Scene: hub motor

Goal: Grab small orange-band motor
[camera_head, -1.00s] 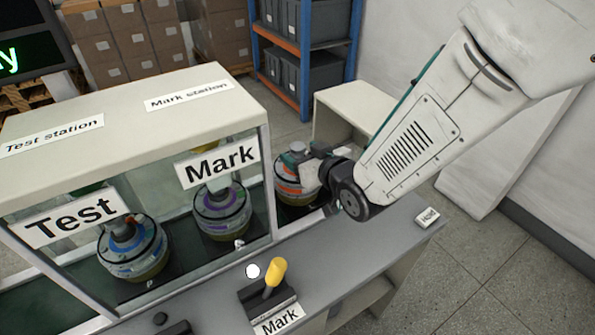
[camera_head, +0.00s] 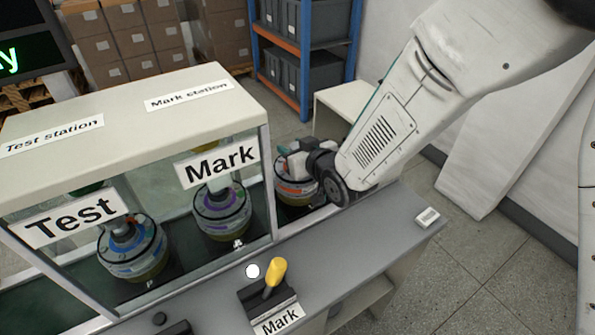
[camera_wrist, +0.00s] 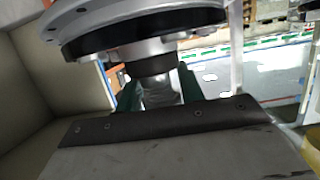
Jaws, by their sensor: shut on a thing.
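The orange-band motor (camera_head: 294,190) stands on the right end of the dark green conveyor, just right of the Mark station, in the head view. It is round and grey with an orange band, and my arm partly hides it. My gripper (camera_head: 298,152) is at the top of this motor and is shut on it. In the wrist view, a grey shaft or neck (camera_wrist: 160,92) shows between dark pads, with a dark round body above it. The exact contact is hard to make out.
A purple-band motor (camera_head: 222,212) stands under the Mark sign and a blue-band motor (camera_head: 132,250) under the Test sign, inside the station housing (camera_head: 120,105). A yellow-handled lever (camera_head: 275,272) stands in front. The grey counter (camera_head: 375,235) at right is mostly clear.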

